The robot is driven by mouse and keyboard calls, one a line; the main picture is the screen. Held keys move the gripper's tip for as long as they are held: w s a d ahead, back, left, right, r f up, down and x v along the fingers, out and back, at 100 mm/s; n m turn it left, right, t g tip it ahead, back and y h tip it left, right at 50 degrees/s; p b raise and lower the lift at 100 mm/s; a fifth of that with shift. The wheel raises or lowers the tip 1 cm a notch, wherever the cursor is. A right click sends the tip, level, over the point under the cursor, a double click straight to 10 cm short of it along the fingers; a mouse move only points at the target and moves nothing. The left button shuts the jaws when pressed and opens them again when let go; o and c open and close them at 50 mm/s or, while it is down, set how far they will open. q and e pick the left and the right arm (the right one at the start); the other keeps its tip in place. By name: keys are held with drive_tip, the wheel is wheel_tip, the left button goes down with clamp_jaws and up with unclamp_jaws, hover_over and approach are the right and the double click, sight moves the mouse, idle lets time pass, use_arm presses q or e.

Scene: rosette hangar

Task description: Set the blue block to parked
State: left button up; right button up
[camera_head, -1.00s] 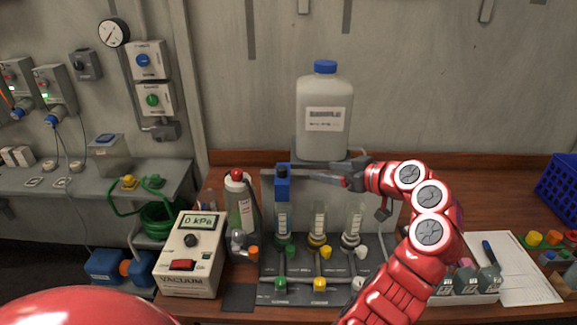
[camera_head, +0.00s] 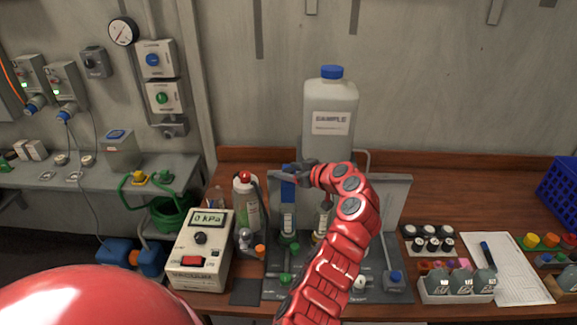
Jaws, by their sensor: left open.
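A tall blue block (camera_head: 288,190) stands upright above the left clear tube of the grey sampling rack (camera_head: 396,205). My left gripper (camera_head: 291,170) is open at the top of this block, with its dark fingers beside or over the block's upper end. I cannot tell whether they touch it. My red left arm hides the rack's middle and right tubes in part. A second, smaller blue piece (camera_head: 394,278) sits at the rack's front right corner. My right gripper is not in view.
A white SAMPLE bottle (camera_head: 330,112) with a blue cap stands behind the rack. A vacuum gauge box (camera_head: 200,250) and a red-capped bottle (camera_head: 246,205) stand to the left. Small bottles (camera_head: 457,285) and a paper sheet (camera_head: 505,265) lie to the right.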

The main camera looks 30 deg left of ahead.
use_arm(q)
drive_tip(key=shift+a+f, duration=0.15)
drive_tip(key=shift+a, duration=0.1)
clamp_jaws()
idle(1.4)
